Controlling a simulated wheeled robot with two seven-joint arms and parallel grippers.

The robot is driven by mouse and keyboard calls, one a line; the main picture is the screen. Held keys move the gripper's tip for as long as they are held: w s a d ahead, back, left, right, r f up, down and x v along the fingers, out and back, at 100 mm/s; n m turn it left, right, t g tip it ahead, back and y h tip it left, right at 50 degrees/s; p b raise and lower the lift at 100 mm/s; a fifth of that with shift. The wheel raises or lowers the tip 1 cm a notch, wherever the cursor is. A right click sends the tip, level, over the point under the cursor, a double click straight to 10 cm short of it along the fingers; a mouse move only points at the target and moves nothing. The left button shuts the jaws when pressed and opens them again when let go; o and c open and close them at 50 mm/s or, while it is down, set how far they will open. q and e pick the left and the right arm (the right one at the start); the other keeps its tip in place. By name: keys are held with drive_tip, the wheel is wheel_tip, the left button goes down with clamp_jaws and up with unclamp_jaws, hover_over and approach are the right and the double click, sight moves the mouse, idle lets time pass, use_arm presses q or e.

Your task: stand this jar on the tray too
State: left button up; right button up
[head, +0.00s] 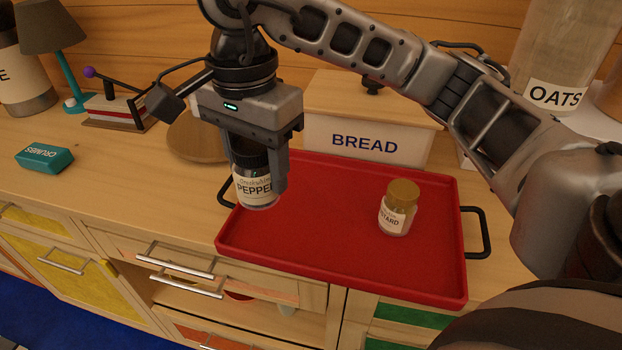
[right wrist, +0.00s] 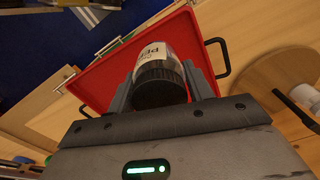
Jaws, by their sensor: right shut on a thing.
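The pepper jar (head: 256,190), clear with a black lid and a white label, is upright in my right gripper (head: 262,172). The gripper is shut on it from above, around its lid and upper part. In the right wrist view the jar (right wrist: 155,65) sits between the two fingers (right wrist: 160,90). The red tray (head: 330,240) lies on the counter. The jar is over or beside the tray's left end; I cannot tell whether its base touches. A mustard jar (head: 397,212) with a gold lid stands on the tray's right part. My left gripper is not in view.
A bread box (head: 365,138) stands behind the tray. The tray's middle is clear.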

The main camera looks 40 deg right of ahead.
drive_tip(key=w+d+f, duration=0.1)
drive_tip(key=d+f, duration=0.1)
drive_tip(key=d, duration=0.1)
drive_tip(key=w+d+f, duration=0.1)
drive_tip(key=d+f, duration=0.2)
drive_tip(key=w+d+f+p, duration=0.1)
drive_tip(key=w+d+f, duration=0.1)
drive_tip(key=d+f, duration=0.1)
drive_tip(key=shift+d, duration=0.25)
drive_tip(key=f, duration=0.3)
drive_tip(key=shift+w+d+f, duration=0.1)
drive_tip(key=shift+d+f, duration=0.05)
drive_tip(key=shift+d, duration=0.1)
drive_tip(key=shift+f, duration=0.15)
drive_tip(key=shift+f, duration=0.2)
drive_tip(key=o, duration=1.1)
